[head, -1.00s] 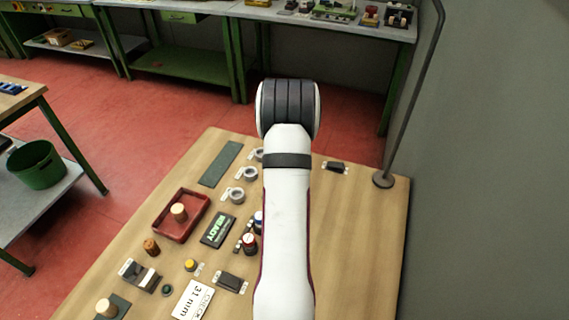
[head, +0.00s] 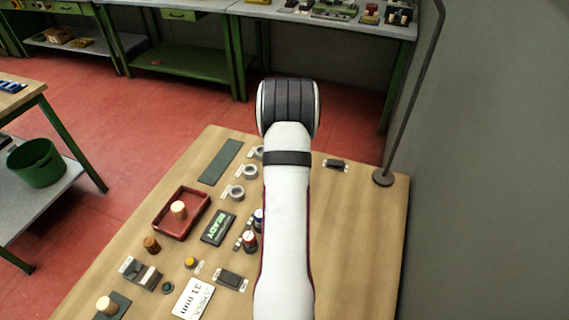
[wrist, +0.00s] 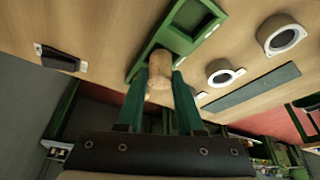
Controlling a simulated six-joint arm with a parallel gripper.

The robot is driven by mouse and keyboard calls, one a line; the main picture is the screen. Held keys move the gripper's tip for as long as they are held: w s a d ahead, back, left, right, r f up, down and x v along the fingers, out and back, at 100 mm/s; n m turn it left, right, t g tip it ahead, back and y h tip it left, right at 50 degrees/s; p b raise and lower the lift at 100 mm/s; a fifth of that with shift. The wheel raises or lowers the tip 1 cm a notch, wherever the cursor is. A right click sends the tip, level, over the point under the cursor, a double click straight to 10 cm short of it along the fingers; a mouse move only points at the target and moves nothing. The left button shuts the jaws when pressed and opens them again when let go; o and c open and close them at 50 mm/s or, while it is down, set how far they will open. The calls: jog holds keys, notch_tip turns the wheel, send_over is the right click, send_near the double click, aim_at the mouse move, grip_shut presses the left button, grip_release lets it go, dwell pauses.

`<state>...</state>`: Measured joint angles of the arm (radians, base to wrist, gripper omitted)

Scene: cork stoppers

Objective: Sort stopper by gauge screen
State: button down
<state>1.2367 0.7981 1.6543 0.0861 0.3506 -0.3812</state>
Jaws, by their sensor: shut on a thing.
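In the wrist view my gripper (wrist: 160,82) is shut on a pale cork stopper (wrist: 160,66). The stopper is between the two green fingers, its far end close to a green block (wrist: 158,42) with a dark square recess; I cannot tell whether they touch. In the head view my arm hides the gripper and this stopper. Another stopper (head: 179,208) stands in a red tray (head: 164,225). One stands on a dark plate (head: 107,304) at the lower left. A darker brown stopper (head: 152,243) is between them. A card (head: 193,299) reads 31 mm.
Ring-shaped pieces (head: 237,194) stand left of my arm; two also show in the wrist view (wrist: 280,36). A dark display (head: 218,228) reads READY. A red-topped piece (head: 249,240) is close to my arm. The table's right side is mostly clear.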

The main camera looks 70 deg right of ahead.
jog(key=shift+f, duration=0.6)
jog(key=shift+c, duration=2.3)
grip_release()
jog(key=v, duration=1.5)
jog(key=shift+r, duration=0.35)
jog(key=shift+a, duration=0.15)
